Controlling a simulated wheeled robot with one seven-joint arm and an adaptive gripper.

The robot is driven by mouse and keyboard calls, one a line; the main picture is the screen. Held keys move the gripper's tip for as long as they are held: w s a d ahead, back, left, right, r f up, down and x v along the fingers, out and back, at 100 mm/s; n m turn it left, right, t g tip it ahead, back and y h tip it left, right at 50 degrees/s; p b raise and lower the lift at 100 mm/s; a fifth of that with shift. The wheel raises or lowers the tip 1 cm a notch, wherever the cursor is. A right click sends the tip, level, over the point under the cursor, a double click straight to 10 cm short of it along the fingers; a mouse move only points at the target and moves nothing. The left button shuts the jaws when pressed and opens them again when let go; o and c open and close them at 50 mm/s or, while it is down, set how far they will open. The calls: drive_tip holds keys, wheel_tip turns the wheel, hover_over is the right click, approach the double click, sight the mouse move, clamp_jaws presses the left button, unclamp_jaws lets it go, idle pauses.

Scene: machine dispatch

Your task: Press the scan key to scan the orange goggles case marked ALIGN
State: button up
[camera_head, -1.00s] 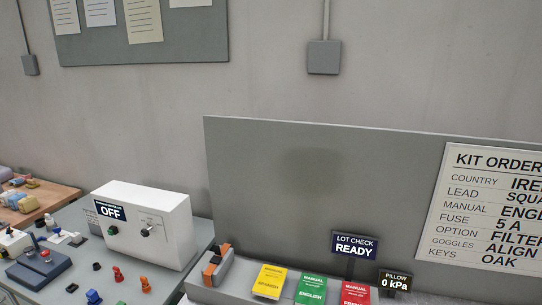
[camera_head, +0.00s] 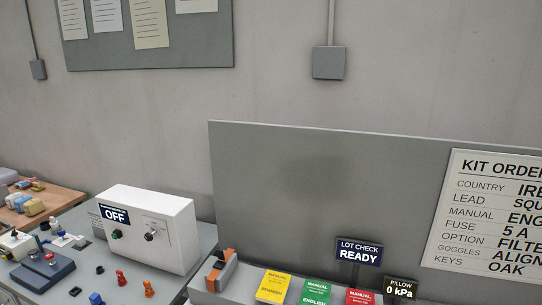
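No orange goggles case marked ALIGN is in view. I cannot make out a scan key. A display (camera_head: 359,251) reads "LOT CHECK READY" on the bench at the lower right. An orange and grey device (camera_head: 221,271) stands at the bench's left end; its markings are too small to read. The kit order sheet (camera_head: 490,215) on the grey panel has a GOGGLES line reading ALIGN, cut off at the right. My gripper is out of the picture.
Yellow, green and red manuals (camera_head: 316,292) lie beside a "PILLOW 0 kPa" display (camera_head: 400,288). On the left table stand a white box (camera_head: 147,228) with an OFF display, a blue device (camera_head: 43,270) and several small coloured pieces. A wooden table (camera_head: 62,202) is at far left.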

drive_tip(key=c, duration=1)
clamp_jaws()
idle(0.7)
